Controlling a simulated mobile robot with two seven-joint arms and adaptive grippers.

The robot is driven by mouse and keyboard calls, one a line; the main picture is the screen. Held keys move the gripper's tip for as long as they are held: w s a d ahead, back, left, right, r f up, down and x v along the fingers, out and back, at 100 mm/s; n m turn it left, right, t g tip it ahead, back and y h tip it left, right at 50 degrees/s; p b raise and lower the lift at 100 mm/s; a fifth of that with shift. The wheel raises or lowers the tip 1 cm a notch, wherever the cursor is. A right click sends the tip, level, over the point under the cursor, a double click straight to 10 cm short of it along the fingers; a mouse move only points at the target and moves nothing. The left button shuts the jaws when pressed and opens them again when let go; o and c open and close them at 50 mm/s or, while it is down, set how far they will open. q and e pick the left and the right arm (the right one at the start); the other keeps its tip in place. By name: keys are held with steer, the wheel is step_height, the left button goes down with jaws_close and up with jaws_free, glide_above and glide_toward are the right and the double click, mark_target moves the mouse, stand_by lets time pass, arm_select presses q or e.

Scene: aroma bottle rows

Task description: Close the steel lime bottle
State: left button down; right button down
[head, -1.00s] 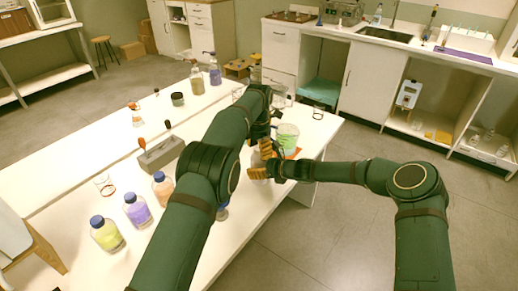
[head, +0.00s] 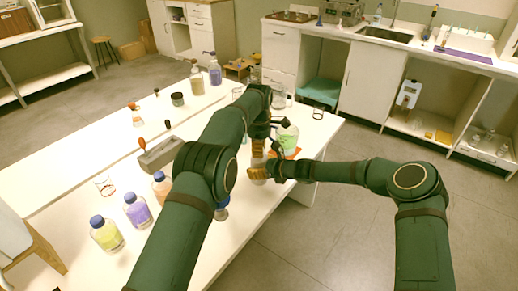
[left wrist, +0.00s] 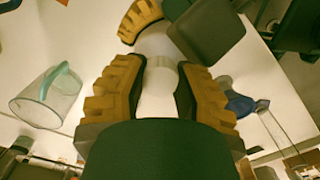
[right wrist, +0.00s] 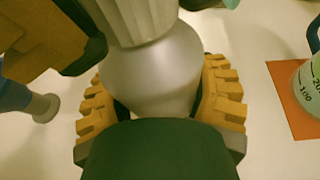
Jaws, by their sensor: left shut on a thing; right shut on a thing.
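The steel bottle (right wrist: 150,75) is a rounded silvery body in the right wrist view. My right gripper (right wrist: 155,100) is shut on this body; in the head view it is the lower one (head: 262,171). A pale ribbed cap (right wrist: 138,22) is at the bottle's top, touching the shoulder; I cannot tell whether it is fully seated. My left gripper (head: 260,148) is above the right one and shut on the cap. In the left wrist view a pale cylinder (left wrist: 160,77) shows between its fingers. The arms hide most of the bottle in the head view.
A beaker of green liquid (head: 286,136) stands on an orange mat (right wrist: 288,100) beside the grippers. Yellow (head: 107,236), purple (head: 138,212) and orange (head: 161,188) bottles line the table's near left. A grey caddy (head: 160,155) stands behind.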

arm_select(q)
steer(key=m, duration=0.5)
steer(key=shift+m, duration=0.4)
steer(key=m, duration=0.6)
steer(key=c, duration=0.8)
jaws_free()
